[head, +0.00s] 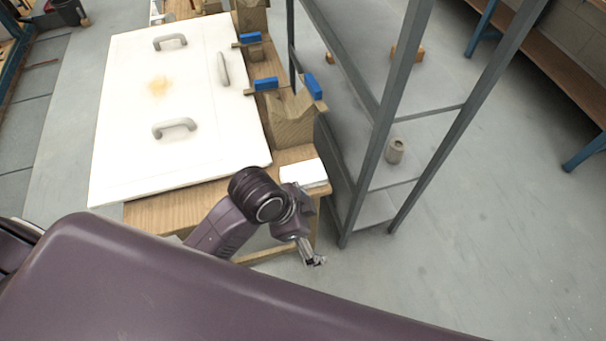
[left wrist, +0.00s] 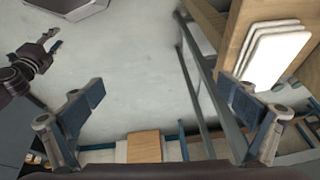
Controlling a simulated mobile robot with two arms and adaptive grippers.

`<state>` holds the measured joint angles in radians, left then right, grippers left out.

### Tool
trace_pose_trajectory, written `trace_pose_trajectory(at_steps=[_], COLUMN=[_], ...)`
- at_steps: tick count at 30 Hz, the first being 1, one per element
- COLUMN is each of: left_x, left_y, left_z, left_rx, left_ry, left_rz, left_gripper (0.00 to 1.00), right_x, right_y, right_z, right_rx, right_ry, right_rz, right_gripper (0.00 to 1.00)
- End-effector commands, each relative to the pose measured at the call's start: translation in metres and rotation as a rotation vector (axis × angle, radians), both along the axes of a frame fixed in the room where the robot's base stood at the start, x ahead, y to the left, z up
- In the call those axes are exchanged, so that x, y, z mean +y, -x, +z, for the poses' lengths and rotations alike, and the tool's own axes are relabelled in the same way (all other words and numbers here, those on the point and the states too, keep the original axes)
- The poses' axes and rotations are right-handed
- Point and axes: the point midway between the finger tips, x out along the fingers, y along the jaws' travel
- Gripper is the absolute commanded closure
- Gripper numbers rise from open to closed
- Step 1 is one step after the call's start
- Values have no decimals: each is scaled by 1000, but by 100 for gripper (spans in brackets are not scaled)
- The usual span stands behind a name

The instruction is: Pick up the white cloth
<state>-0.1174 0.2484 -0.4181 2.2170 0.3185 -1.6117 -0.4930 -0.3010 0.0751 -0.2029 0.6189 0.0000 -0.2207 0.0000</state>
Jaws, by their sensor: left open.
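The white cloth (head: 304,172) lies folded flat on the near right corner of a wooden bench, beside the white panel. In the left wrist view, a layered white stack that looks like the cloth (left wrist: 272,55) lies on wood at the upper right, beyond the right finger. My left gripper (head: 314,260) hangs past the bench's near edge, below the cloth in the picture and apart from it. Its fingers are spread with nothing between them (left wrist: 165,105). What looks like my right gripper (left wrist: 46,42) shows small at the left of the left wrist view.
A large white panel (head: 185,105) with several grey handles covers most of the bench (head: 160,215). Wooden blocks with blue clamps (head: 266,84) line its right side. A grey metal shelf frame (head: 372,140) stands close right, holding a small beige cup-like object (head: 395,151). Open floor lies further right.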

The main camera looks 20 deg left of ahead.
Motion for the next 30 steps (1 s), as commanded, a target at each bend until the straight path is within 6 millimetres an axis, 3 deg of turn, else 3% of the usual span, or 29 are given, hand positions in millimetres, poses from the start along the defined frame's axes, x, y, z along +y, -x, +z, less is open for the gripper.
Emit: trace_pose_trajectory(at_steps=[4, 7, 11, 15, 22, 26, 30], left_x=[-24, -29, -18, 12, 59, 69, 71], left_y=[-28, -46, -73, -104, -140, -147, -147], left_z=[6, 8, 12, 23, 47, 52, 40], left_rx=[-57, -84, -95, -73, -25, -11, -6], left_ry=[-66, -139, -246, -348, -433, -443, -443], left_rz=[-341, -605, -918, -1184, -1416, -1462, -1472], left_gripper=[0, 0, 0, 0, 0, 0, 0], right_x=[-2, -3, -6, -7, -7, -7, -7], right_y=[-3, -3, -3, -3, -3, -3, -2], right_z=[0, 0, 0, 0, 0, 1, 3], right_rx=[-5, -5, -5, -5, -5, -4, -4], right_ry=[2, 3, 6, 8, 8, 8, 8], right_rz=[0, -1, -3, -3, -3, -2, -2], right_gripper=[65, 65, 65, 65, 65, 65, 65])
